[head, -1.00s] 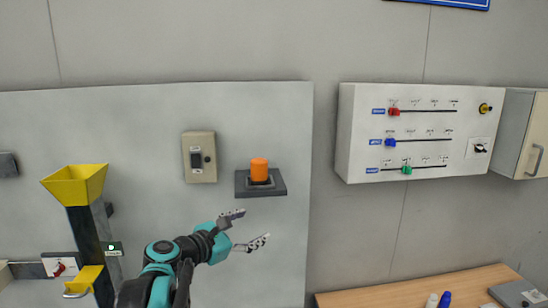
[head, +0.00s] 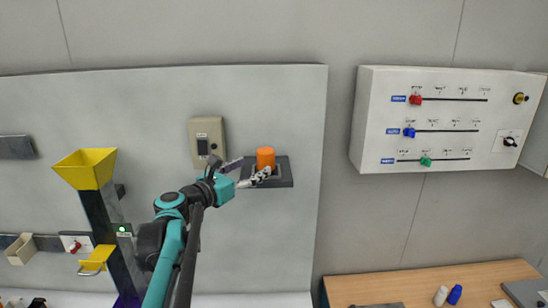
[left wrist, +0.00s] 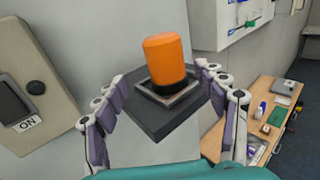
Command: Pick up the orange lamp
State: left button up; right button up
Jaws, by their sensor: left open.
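The orange lamp (head: 265,158) is a short cylinder standing upright in a square holder on a dark grey wall shelf (head: 284,181). It also shows in the left wrist view (left wrist: 168,60), with a black base inside a metal frame. My left gripper (head: 252,172) is open and empty, just left of the lamp at about shelf height. In the left wrist view its fingers (left wrist: 160,92) stand wide on either side of the shelf, with the lamp between and beyond them. My right gripper is not in view.
A beige switch box (head: 207,142) is on the panel close to the left gripper. A white slider box (head: 450,120) hangs at right. A yellow funnel (head: 86,168) stands at left. A wooden table (head: 410,285) is at lower right.

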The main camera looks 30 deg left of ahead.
aim_at(260, 163)
pick_arm(q)
jog(key=shift+w+d+r, duration=0.15)
jog(key=shift+w, duration=0.2)
jog(key=shift+r, duration=0.15)
jog(key=shift+w+d+r+p, duration=0.15)
jog(key=shift+w+p, duration=0.1)
jog(key=shift+p, duration=0.25)
jog(key=w, duration=0.2)
jog(key=w+d+p, duration=0.1)
jog(key=w, duration=0.2)
jog(key=shift+w, duration=0.1)
jog(key=shift+s, duration=0.25)
jog(key=shift+s+a, duration=0.1)
jog(key=shift+s, duration=0.05)
jog(key=shift+c, duration=0.9)
jog(key=c, duration=1.1)
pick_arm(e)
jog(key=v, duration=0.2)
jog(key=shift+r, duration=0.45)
